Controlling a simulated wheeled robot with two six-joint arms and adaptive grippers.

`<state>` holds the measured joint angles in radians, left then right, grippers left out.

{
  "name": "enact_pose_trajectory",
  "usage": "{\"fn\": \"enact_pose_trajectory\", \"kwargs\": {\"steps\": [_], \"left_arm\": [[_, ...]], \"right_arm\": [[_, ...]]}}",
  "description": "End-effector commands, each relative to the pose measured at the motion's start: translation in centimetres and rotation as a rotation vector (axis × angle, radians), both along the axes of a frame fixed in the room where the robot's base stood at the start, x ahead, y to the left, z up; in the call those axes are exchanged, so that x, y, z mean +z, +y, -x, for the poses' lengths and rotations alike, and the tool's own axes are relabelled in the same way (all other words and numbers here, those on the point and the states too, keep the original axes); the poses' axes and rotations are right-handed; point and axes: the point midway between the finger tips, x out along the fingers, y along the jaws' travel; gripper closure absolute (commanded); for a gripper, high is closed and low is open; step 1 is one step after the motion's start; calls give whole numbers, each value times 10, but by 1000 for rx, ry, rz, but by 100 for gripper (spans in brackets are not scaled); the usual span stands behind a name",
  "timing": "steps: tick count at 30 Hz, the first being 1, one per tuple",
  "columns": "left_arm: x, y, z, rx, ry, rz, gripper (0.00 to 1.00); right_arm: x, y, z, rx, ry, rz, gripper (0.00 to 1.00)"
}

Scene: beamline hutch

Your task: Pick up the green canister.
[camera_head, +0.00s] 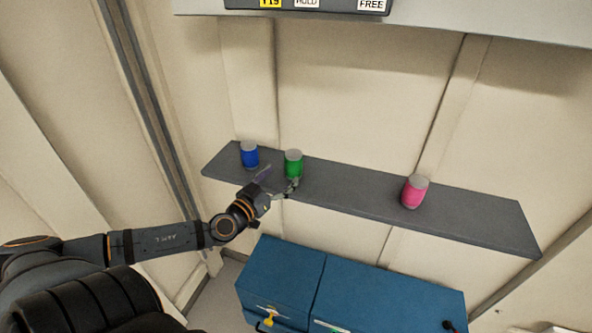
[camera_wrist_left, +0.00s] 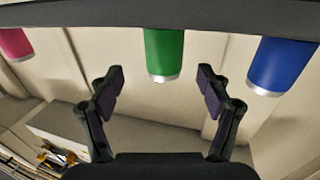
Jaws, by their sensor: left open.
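The green canister (camera_head: 293,164) stands upright on a grey wall shelf (camera_head: 355,192), between a blue canister and a pink one. My left gripper (camera_head: 280,184) is at the shelf's front side, just short of the green canister. In the left wrist view the green canister (camera_wrist_left: 164,52) appears beyond and between the open fingers of the left gripper (camera_wrist_left: 160,85), with nothing held. The wrist picture looks upside down, with the shelf (camera_wrist_left: 200,14) along its top. My right gripper is not in view.
The blue canister (camera_head: 249,154) stands close to the left of the green one. The pink canister (camera_head: 415,191) is farther right, with bare shelf between. A blue cabinet (camera_head: 330,285) stands below the shelf. A labelled panel (camera_head: 310,5) hangs above.

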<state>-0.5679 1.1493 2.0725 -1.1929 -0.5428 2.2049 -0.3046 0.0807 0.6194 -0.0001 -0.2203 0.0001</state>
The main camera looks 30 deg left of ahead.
Motion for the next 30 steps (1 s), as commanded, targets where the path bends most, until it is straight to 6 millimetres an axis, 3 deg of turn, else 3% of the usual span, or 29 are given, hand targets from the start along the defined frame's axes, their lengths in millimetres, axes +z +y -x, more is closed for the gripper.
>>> {"fn": "enact_pose_trajectory", "kwargs": {"steps": [1, 3, 11, 15, 18, 21, 24, 30], "left_arm": [[-6, 1, -8, 7, -4, 3, 23], [-5, 1, -16, 6, -3, 3, 23], [-1, 1, -24, 3, 0, 1, 23], [0, 2, -40, 4, -7, 8, 23], [4, 4, -52, 6, -5, 11, 23], [11, 7, -61, 12, 2, 10, 23], [9, 6, -68, 9, 2, 7, 23], [3, 2, -74, 1, 0, 2, 23]], "right_arm": [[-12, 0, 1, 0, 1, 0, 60], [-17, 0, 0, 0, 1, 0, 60], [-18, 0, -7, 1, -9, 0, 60], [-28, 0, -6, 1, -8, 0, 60], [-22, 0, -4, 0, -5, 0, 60], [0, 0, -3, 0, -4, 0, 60], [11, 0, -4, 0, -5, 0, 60], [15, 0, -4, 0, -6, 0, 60]]}}
